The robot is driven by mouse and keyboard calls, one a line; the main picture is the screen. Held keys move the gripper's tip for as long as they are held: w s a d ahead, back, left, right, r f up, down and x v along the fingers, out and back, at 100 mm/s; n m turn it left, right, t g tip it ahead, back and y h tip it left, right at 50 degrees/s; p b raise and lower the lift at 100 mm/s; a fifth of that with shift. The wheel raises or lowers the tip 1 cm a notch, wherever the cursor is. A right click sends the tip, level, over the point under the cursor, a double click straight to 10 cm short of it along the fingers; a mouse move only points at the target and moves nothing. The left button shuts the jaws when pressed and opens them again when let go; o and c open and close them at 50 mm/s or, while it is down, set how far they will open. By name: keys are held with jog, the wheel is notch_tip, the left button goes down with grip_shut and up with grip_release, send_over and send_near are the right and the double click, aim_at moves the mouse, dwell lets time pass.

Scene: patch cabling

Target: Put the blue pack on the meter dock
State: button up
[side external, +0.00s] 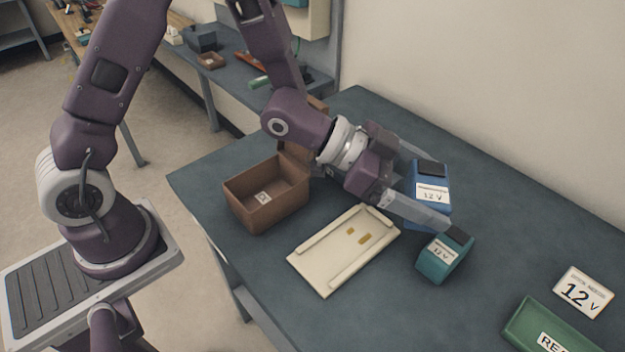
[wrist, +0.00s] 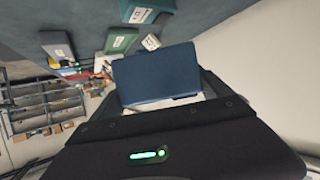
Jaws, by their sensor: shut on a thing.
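The blue pack (side external: 432,181) has a white 12 V label and is held between the fingers of my gripper (side external: 441,197). It fills the middle of the wrist view (wrist: 157,74). I cannot tell how far it is above the table. The meter dock appears to be the cream plate (side external: 318,262) with raised side rails and two gold contacts. It lies on the table, left of and nearer than the blue pack, and its top is empty. Where the pack's sides meet the fingers is partly hidden.
A teal pack (side external: 436,266) with a 12 V label stands close to the near finger. An open brown box (side external: 259,215) is left of the plate. A green tray (side external: 526,318) and a 12 V sign (side external: 584,292) are at the right. The table behind the pack is clear.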

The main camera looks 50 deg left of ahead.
jog(key=w+a+r+n+t+y, duration=0.2)
jog(key=w+a+r+n+y, duration=0.1)
jog(key=a, duration=0.7)
jog(key=w+a+r+n+t+y, duration=0.3)
jog(key=a+n+y, duration=0.4)
jog(key=a, duration=0.3)
jog(key=shift+w+r+n+t+y, duration=0.35)
jog(key=shift+w+r, duration=0.25)
jog(key=shift+w, duration=0.25)
jog(key=w+d, duration=0.7)
send_over(512, 265)
notch_tip(512, 265, down, 11)
notch_tip(512, 265, down, 10)
jog(key=shift+w+f, duration=0.1)
jog(key=shift+f, duration=0.05)
